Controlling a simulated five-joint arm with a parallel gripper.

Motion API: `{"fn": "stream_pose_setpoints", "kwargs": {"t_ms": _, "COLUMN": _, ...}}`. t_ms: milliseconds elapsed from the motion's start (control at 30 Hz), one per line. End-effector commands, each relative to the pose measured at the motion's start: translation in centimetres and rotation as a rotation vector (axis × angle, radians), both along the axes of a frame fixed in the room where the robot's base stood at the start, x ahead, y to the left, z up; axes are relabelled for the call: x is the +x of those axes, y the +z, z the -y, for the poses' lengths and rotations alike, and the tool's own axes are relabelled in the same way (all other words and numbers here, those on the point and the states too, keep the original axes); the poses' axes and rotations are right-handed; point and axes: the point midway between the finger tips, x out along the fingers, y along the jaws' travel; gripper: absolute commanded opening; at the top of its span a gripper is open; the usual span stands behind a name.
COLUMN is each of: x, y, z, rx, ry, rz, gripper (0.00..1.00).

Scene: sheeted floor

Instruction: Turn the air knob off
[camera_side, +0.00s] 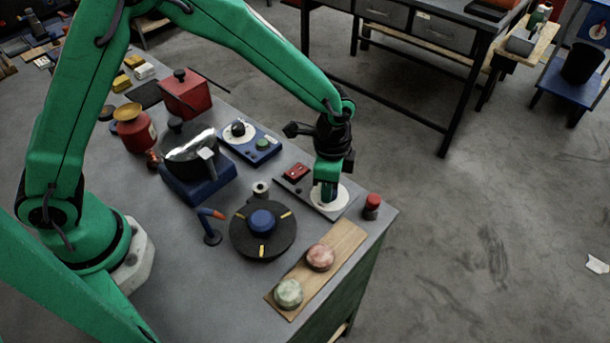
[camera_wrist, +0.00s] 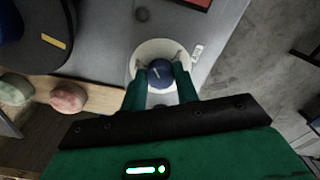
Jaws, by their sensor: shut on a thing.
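A round blue knob (camera_wrist: 159,73) sits at the middle of a white dial (camera_wrist: 147,50) in the wrist view. The white dial (camera_side: 345,197) also shows in the side view, on a grey panel (camera_side: 308,199) near the bench's right corner. My gripper (camera_wrist: 161,70) points down over the dial, with one green finger on each side of the knob, shut on it. In the side view my gripper (camera_side: 328,196) hides the knob. A small pale label (camera_wrist: 197,51) lies beside the dial; I cannot read it.
A red switch (camera_side: 296,172) shares the panel. A red-topped black button (camera_side: 372,203) stands close right of the dial. A black disc with a blue hub (camera_side: 262,222) and a wooden board (camera_side: 325,255) with two round stones are nearby. Another dial plate (camera_side: 250,146) stands behind.

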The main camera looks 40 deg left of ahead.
Motion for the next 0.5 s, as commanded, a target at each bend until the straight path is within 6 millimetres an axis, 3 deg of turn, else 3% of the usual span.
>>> {"fn": "stream_pose_setpoints", "kwargs": {"t_ms": 500, "x": -0.12, "y": 0.14, "z": 0.1, "rx": 0.0, "ry": 0.489, "rz": 0.0, "gripper": 0.07}}
